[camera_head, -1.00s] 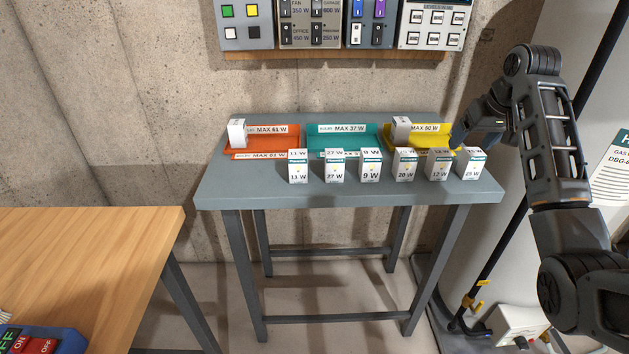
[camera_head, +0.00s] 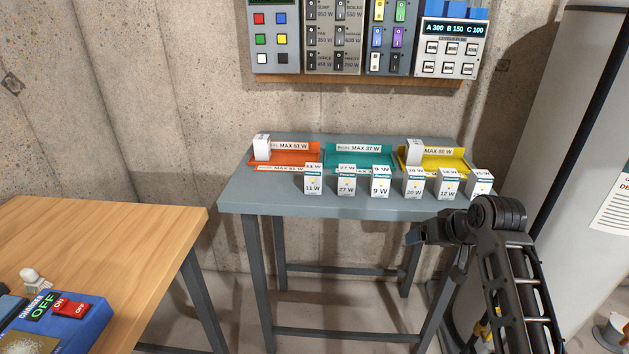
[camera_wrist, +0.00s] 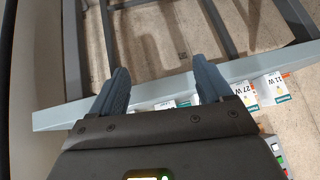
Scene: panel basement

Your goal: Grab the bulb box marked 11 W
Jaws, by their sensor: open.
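The white bulb box marked 11 W (camera_head: 313,182) stands upright at the left end of the front row on the grey table (camera_head: 300,200). It also shows near the right edge of the wrist view (camera_wrist: 276,86), right of the box marked 27 W (camera_wrist: 245,94). My gripper (camera_head: 413,237) is at the table's front edge, low and well to the right of the 11 W box. In the wrist view my gripper (camera_wrist: 162,80) has its two fingers spread with no box held between them.
The row continues right with boxes marked 9 W (camera_head: 380,183), 28 W (camera_head: 413,183) and 12 W (camera_head: 447,185). Orange (camera_head: 294,150), teal (camera_head: 362,152) and yellow (camera_head: 440,155) trays stand behind. A wooden table (camera_head: 100,245) is at left. Switch panels (camera_head: 335,35) hang above.

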